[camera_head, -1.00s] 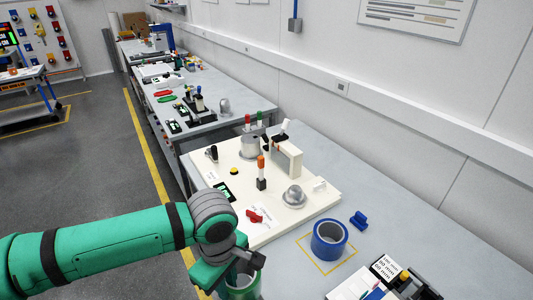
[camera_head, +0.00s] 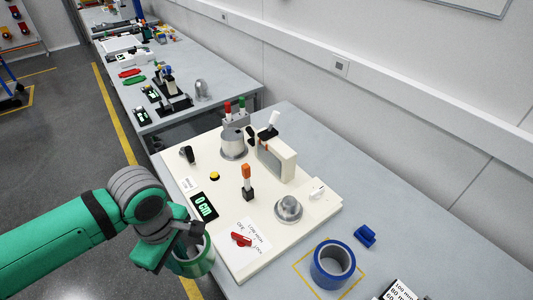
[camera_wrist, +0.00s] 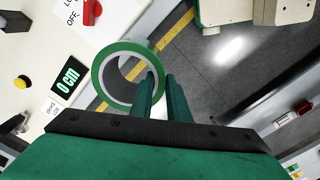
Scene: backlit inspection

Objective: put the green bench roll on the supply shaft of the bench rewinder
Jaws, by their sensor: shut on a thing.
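My gripper (camera_head: 186,236) is shut on the wall of the green bench roll (camera_head: 196,267), a ring with a pale core. In the wrist view my two fingers (camera_wrist: 162,82) pinch the right side of the roll (camera_wrist: 101,76); its hole faces the camera. The roll hangs beside the left front edge of the bench rewinder, a cream board (camera_head: 262,253), over the floor. The rewinder carries a silver domed hub (camera_head: 288,209) at its near right and a grey cylinder on a flange (camera_head: 233,145) farther back. I cannot tell by label which is the supply shaft.
An orange-topped post (camera_head: 247,180) and a cream upright block (camera_head: 277,158) stand on the rewinder between the hubs. A red switch (camera_head: 241,239) is near its front edge. A blue roll (camera_head: 332,264) sits in a yellow outline to the right, near a blue part (camera_head: 365,236).

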